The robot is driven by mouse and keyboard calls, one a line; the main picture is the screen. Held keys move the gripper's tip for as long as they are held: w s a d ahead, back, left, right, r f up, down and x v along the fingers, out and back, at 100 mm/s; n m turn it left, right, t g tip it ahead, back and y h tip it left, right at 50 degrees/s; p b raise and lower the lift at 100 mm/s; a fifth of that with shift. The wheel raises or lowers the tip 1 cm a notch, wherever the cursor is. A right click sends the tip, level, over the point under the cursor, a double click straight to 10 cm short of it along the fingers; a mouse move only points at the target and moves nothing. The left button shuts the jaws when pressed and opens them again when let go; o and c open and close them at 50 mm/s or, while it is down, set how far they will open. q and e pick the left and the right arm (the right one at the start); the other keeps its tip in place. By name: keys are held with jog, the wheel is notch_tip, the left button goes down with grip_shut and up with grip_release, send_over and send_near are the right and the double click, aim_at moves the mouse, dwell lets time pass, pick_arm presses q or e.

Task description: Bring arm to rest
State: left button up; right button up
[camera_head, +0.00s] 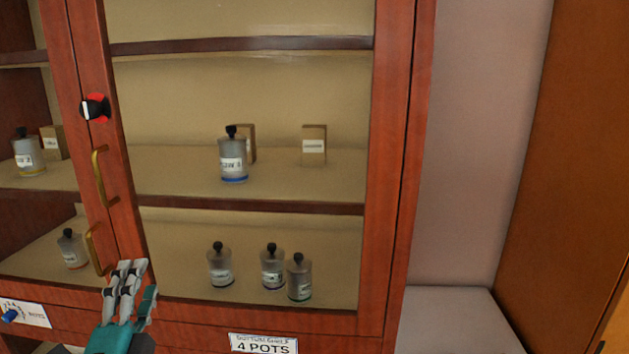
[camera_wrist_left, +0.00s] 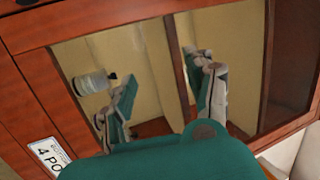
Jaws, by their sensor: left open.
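My left gripper (camera_head: 130,278) is at the lower left of the head view, in front of the red-brown cabinet (camera_head: 392,200). It is open and I see nothing between its fingers. In the left wrist view my left gripper (camera_wrist_left: 166,75) has its two fingers spread wide apart, with the glazed cabinet door behind them. In the head view the fingertips appear close to the lower brass handle (camera_head: 97,250); I cannot tell whether they touch it. My right gripper is in neither view.
Several dark-capped pots, one a jar (camera_head: 233,162), stand on the shelves behind glass, with small boxes, one of them a brown box (camera_head: 314,146). An upper brass handle (camera_head: 104,178) and a black-and-red knob (camera_head: 95,107) stick out. A "4 POTS" label (camera_head: 263,344) is below.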

pick_arm(q)
jog(key=s+f+n+g, duration=0.5)
jog(key=f, duration=0.7)
jog(key=s+f+n+g, duration=0.5)
jog(key=f+g, duration=0.1)
jog(key=f, duration=0.6)
jog(key=s+d+f+n+g+h, duration=0.1)
jog(key=s+d+f+g, duration=0.15)
jog(key=s, duration=0.25)
jog(key=s+d+f+n+g+h, duration=0.1)
jog(key=s+d+f+g, duration=0.1)
jog(key=s+f, duration=0.25)
jog(key=s+d+f+n+g, duration=0.2)
jog(key=s+d+f, duration=0.1)
jog(key=s, duration=0.3)
notch_tip(320, 180, down, 24)
jog(key=g, duration=0.1)
jog(key=s+a+f+g, duration=0.1)
jog(key=s+a+f, duration=0.2)
jog(key=s+f, duration=1.4)
jog(key=shift+s+f+m+g, duration=0.25)
jog(key=shift+f+m+g, duration=0.15)
jog(key=shift+f, duration=0.25)
